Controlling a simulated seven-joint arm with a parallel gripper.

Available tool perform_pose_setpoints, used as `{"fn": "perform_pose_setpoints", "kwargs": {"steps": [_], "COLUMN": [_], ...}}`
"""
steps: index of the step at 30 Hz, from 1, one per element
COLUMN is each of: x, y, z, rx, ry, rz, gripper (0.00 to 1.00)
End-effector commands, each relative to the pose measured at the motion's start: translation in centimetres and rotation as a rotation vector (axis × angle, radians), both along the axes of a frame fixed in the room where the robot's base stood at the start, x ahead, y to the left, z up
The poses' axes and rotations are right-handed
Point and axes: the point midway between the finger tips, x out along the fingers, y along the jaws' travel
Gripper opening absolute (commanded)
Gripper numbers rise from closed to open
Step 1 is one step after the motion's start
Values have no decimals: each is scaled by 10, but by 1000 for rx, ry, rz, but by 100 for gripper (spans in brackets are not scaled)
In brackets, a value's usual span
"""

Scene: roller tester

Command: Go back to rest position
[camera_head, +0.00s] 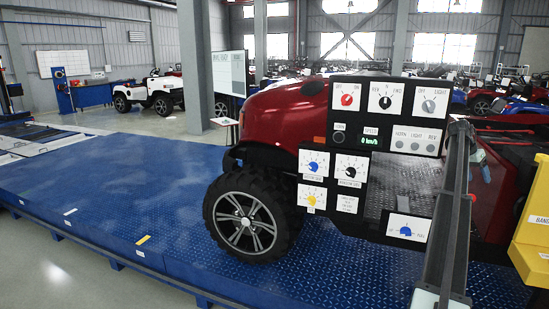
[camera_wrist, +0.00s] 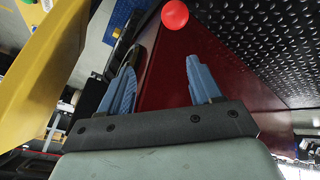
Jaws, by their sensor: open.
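My gripper (camera_wrist: 161,66) shows in the wrist view, with two blue fingers standing apart on a dark bar. Nothing is between the fingers. Behind them is a dark red panel (camera_wrist: 150,110), and a round red knob (camera_wrist: 174,14) lies beyond the fingertips near the top edge. The red vehicle (camera_head: 295,110) stands there on a blue platform (camera_head: 110,190). A black control panel (camera_head: 375,125) with several coloured knobs is in front of the vehicle.
A yellow box (camera_head: 535,225) is at the right edge; a yellow part (camera_wrist: 35,55) also fills the wrist view's left. Black tread plate (camera_wrist: 265,45) lies at its upper right. The platform's left part is clear.

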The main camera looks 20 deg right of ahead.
Motion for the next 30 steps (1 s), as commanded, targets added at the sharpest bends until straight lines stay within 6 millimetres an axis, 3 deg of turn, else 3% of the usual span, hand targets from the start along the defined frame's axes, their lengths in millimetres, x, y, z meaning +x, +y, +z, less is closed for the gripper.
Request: {"fn": "perform_pose_setpoints", "kwargs": {"steps": [8, 14, 23, 30], "x": [-16, -27, 12, 55], "y": [22, 62, 153, 245], "z": [-17, -61, -185, -292], "rx": [27, 82, 201, 295], "ry": [16, 44, 88, 121], "rz": [21, 73, 226, 373], "gripper": [64, 64, 64, 64]}}
